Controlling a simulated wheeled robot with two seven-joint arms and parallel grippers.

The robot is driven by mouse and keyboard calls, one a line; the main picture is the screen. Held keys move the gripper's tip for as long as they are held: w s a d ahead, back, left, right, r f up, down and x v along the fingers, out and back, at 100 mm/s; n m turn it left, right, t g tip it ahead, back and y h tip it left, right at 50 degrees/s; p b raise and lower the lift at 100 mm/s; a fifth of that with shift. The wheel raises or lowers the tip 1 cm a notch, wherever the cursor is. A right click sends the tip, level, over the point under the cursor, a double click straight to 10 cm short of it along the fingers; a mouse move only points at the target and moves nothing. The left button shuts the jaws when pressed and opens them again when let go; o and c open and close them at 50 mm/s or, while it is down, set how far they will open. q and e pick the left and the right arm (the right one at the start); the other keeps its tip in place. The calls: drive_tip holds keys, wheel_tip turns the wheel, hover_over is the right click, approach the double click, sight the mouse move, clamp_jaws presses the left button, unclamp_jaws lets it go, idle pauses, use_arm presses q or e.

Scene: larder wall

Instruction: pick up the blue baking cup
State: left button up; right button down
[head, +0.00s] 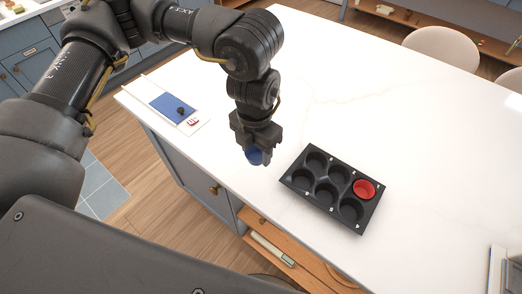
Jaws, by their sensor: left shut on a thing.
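The blue baking cup (255,157) is between the fingertips of my left gripper (255,153), which is shut on it. The fingers hide part of the cup. The gripper points down over the white worktop, to the left of a black muffin tray (287,179). I cannot tell how high the cup is above the surface. My right gripper is not in view.
The muffin tray has several round wells; a red baking cup (364,189) sits in one at its right side. A white board with a blue patch (172,107) and small items lies at the worktop's left edge. The worktop (420,120) behind the tray is clear.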

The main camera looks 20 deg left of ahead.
use_arm(q)
drive_tip(key=s+r+b, duration=0.2)
drive_tip(key=s+r, duration=0.1)
drive_tip(key=s, duration=0.5)
drive_tip(key=w+a+f+n, duration=0.2)
drive_tip(key=w+a+n, duration=0.3)
drive_tip(key=n, duration=1.2)
drive_tip(key=w+a+f+n, duration=0.3)
drive_tip(key=w+a+n, duration=0.2)
drive_tip(key=n, duration=1.3)
drive_tip(key=shift+w+f, duration=0.2)
drive_tip(key=shift+w, duration=0.2)
